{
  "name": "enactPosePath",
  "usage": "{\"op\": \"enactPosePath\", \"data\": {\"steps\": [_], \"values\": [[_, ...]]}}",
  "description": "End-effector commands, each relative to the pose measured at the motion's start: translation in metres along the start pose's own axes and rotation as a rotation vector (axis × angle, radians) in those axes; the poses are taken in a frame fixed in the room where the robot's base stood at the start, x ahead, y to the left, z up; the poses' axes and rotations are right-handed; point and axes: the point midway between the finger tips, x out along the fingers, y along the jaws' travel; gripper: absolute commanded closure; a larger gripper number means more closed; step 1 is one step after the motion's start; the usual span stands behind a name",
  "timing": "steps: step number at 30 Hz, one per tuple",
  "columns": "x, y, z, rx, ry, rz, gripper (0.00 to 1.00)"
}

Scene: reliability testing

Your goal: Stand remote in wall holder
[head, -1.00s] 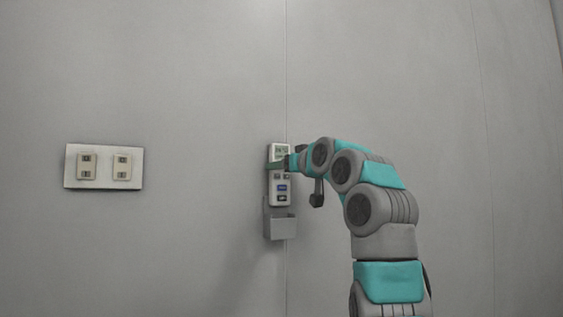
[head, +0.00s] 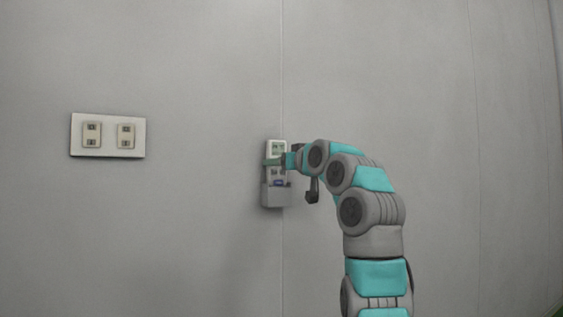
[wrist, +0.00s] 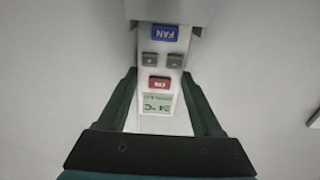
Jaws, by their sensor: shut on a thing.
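The white remote (head: 276,148) stands upright at the wall, its lower part inside the grey wall holder (head: 276,197). The holder's front hides the remote's bottom end. My gripper (head: 275,162) is shut on the remote's upper half from the sides. In the wrist view the remote (wrist: 160,82) shows its display, a red button, grey buttons and a blue FAN button, between the two dark green fingers of my gripper (wrist: 163,90). The holder (wrist: 170,10) shows at the top edge there, around the remote's far end. I cannot tell whether the remote touches the holder's bottom.
The wall around the holder is otherwise bare. A thin vertical seam runs behind the holder.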

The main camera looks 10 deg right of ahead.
Motion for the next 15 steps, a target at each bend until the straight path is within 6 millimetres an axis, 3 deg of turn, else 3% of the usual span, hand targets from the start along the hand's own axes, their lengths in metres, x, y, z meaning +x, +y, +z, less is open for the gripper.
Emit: {"op": "enactPosePath", "data": {"steps": [11, 12, 15], "values": [[0.0012, -0.0006, 0.0019, -0.001, 0.001, 0.000, 0.97], [0.0012, -0.0006, 0.0019, -0.001, 0.001, 0.000, 0.32], [0.0012, -0.0005, 0.0020, -0.001, 0.001, 0.000, 0.21]]}}
